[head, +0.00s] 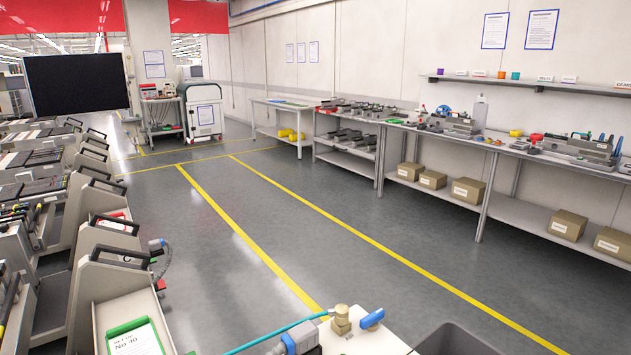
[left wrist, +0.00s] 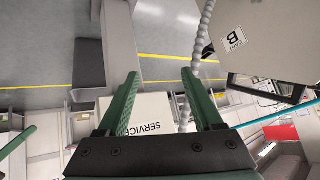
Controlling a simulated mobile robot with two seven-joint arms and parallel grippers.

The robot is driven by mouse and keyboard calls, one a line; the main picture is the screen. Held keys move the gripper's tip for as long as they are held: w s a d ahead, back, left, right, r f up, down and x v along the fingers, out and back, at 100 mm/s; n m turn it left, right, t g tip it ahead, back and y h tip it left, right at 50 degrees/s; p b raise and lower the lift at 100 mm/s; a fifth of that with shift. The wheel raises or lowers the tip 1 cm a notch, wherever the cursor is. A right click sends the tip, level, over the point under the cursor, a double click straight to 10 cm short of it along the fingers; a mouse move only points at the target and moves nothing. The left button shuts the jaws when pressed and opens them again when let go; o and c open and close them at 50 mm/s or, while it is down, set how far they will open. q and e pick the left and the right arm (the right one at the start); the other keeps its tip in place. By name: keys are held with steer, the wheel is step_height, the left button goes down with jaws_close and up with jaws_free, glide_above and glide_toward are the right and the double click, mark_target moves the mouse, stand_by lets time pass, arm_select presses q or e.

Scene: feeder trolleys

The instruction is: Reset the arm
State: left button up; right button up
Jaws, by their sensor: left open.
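My left gripper (left wrist: 160,75) shows in the left wrist view, with two green ribbed fingers spread wide on a dark mount. Nothing is held between the fingers. A white panel lettered SERVICE (left wrist: 150,122) shows behind the gap between them; I cannot tell how far off it is. Neither gripper shows in the head view, and my right gripper is in neither view.
Feeder trolleys (head: 100,275) line the left in the head view. A workbench (head: 500,145) runs along the right wall. A grey, beaded hose (left wrist: 197,50) and a CART B label (left wrist: 234,39) are near the left gripper. The marked floor (head: 270,215) is clear.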

arm_select(q)
steer(key=d+r+n+p, duration=0.3)
steer(key=d+r+p, duration=0.1)
steer(key=d+r, duration=0.1)
steer(key=shift+w+d+r+t+p, duration=0.15)
steer(key=shift+w+d+t+p, duration=0.2)
steer(key=shift+d, duration=0.55)
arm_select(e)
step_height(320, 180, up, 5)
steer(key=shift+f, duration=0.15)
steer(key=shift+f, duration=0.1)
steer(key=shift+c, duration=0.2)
